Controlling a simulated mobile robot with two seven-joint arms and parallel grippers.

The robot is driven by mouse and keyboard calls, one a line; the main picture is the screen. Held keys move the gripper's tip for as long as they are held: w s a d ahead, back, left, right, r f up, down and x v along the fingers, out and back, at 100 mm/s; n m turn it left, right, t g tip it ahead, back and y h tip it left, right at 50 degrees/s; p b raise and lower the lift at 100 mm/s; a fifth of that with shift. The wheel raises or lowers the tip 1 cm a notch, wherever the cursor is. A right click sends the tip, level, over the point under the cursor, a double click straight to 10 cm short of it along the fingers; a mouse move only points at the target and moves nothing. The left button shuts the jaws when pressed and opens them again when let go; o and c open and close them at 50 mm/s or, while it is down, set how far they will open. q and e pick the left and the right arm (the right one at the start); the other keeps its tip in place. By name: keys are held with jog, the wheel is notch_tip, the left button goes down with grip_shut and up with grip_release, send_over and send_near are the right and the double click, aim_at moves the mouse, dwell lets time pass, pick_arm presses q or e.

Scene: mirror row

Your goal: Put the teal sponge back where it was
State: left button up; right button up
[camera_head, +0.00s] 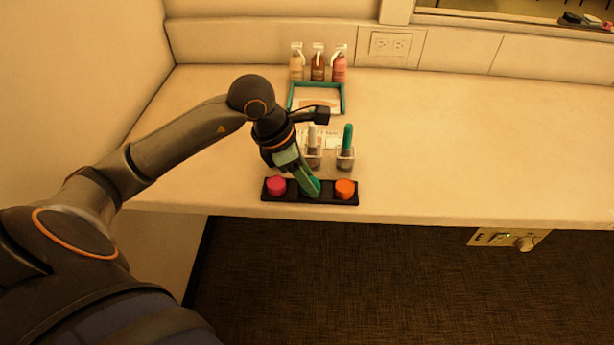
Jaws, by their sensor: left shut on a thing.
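The teal sponge (314,187) shows at the tip of my left gripper (306,182), which points down and is shut on it. The sponge is at the middle of a black tray (318,199) near the counter's front edge. I cannot tell whether it touches the tray. A pink round sponge (276,186) sits on the tray's left part and an orange round one (345,188) on its right part. The gripper hides part of the tray's middle. My right gripper is not in view.
Two clear holders with upright brushes, one teal-handled (347,138), stand just behind the tray. A teal-framed tray (316,110) and pump bottles (318,64) stand farther back. The counter (470,150) is clear to the right.

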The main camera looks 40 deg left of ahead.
pick_arm(q)
jog(key=shift+f, duration=0.15)
jog(key=o, duration=1.2)
jog(key=shift+a+r, duration=0.1)
jog(key=shift+r, duration=0.45)
jog(key=p+v, duration=0.1)
jog(key=v, duration=1)
jog(key=shift+s+r, duration=0.15)
jog(key=shift+r, duration=0.05)
